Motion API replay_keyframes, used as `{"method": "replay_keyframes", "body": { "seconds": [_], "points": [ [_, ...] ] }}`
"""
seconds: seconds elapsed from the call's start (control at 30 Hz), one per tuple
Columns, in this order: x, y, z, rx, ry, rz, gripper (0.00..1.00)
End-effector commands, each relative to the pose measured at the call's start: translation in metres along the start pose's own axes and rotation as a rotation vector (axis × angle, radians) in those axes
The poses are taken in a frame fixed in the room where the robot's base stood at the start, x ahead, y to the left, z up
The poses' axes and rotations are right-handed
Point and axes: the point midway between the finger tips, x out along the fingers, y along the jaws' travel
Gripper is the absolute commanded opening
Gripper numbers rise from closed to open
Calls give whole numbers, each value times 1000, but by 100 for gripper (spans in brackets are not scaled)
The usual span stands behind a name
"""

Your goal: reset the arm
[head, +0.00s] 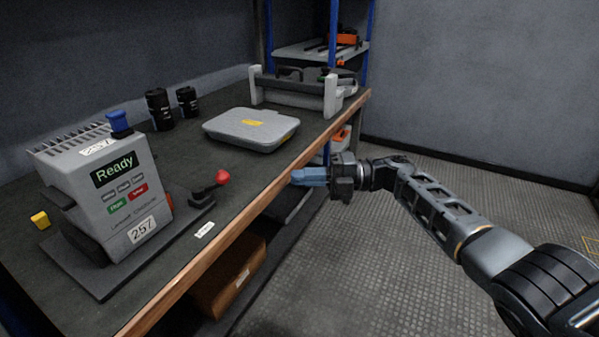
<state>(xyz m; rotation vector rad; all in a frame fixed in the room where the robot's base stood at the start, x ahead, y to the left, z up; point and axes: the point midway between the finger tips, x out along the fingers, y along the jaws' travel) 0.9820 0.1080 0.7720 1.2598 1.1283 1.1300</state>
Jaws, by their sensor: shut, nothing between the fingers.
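My gripper (296,177) has blue fingers, shut with nothing between them. It points left, in front of the workbench's wooden front edge in the head view. My arm (440,205) reaches in from the lower right, bent, over the floor. A grey device (112,185) stands on the bench at the left, with a screen that reads "Ready" and a label "257". A blue knob (118,121) sits on its top, and a yellow knob (40,218) is at its left side. A lever with a red ball (222,177) stands to its right.
The workbench (190,240) holds a grey case (250,129), two black cylinders (159,109) and a grey tool carrier (330,95). A cardboard box (232,282) is below the bench. A blue-post shelf (335,50) stands behind. The floor (400,290) at right is clear.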

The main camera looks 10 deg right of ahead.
Motion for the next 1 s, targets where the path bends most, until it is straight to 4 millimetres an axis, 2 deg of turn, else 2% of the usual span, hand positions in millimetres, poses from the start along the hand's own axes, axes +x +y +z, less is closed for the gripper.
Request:
{"method": "replay_keyframes", "body": {
  "seconds": [0.17,0.33,0.53,0.77,1.0],
  "points": [
    [21,-12,-18,30,-15,76,0],
    [57,-30,-57,108,-77,254,0],
    [80,-44,-107,231,-184,465,0],
    [79,-58,-167,401,-334,670,0],
    [53,-74,-232,595,-511,838,0]
  ]
}}
